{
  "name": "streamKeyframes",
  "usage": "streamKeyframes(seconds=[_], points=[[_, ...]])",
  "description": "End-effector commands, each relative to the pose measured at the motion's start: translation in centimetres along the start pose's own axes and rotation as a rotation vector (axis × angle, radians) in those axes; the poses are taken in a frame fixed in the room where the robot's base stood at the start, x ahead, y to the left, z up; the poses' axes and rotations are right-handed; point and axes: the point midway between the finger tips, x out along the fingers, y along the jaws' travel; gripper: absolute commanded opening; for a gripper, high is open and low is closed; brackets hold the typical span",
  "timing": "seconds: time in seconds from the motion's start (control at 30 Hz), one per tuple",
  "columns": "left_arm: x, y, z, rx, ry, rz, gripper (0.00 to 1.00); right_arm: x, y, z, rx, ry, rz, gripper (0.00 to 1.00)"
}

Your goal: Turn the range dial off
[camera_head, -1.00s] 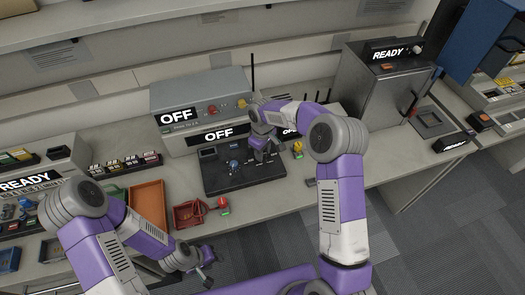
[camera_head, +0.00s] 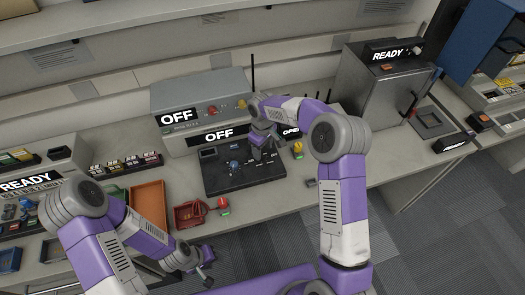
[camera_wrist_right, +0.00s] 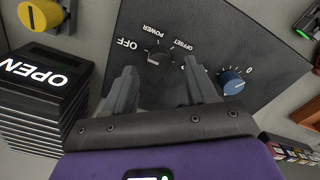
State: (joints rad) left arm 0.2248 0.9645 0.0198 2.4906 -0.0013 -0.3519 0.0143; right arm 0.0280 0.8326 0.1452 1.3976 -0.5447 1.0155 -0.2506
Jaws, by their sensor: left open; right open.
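A dark sloped control panel (camera_head: 225,182) lies on the bench below an OFF sign. The right wrist view shows its face (camera_wrist_right: 215,25) upside down, with a small black knob (camera_wrist_right: 158,57) by the words OFF and POWER. A blue knob (camera_wrist_right: 232,82) with a white pointer and a 0 mark sits on the same panel; it also shows in the head view (camera_head: 235,165). I cannot read which is the range dial. My right gripper (camera_wrist_right: 160,80) is open, its fingers on either side of the black knob; contact is unclear. My left gripper (camera_head: 206,272) is open, empty, before the bench.
A yellow knob (camera_head: 298,148) and a dark stack with an OPEN sign (camera_wrist_right: 38,78) stand beside the panel. A red bin (camera_head: 188,215) and an orange tray (camera_head: 148,205) lie left of it. A grey cabinet (camera_head: 375,90) with a READY sign stands at right.

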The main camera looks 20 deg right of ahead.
Motion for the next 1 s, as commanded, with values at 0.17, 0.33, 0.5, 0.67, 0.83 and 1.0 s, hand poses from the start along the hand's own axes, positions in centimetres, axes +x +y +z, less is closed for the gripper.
streamKeyframes(seconds=[0.17,0.33,0.5,0.67,0.83,1.0], points=[[-0.7,0.2,0.0,0.0,0.0,0.0,0.43,-3.4,0.1,-0.1,-0.001,0.004,0.003,0.57],[-0.9,0.3,0.0,0.0,0.0,0.0,0.43,-5.0,0.0,0.0,0.0,0.002,0.002,0.57],[-0.9,0.3,0.0,0.0,0.0,0.0,0.43,-5.3,0.0,0.0,-0.001,0.001,0.001,0.57],[-0.9,0.3,0.0,0.0,0.0,0.0,0.43,-5.2,0.0,0.0,-0.001,0.001,0.001,0.57],[-0.9,0.3,0.0,0.0,0.0,0.0,0.43,-5.2,0.0,0.0,-0.001,0.001,0.001,0.57],[-1.7,0.6,0.1,0.0,0.0,0.0,0.43,-6.1,0.0,0.0,-0.001,0.001,0.001,0.57]])
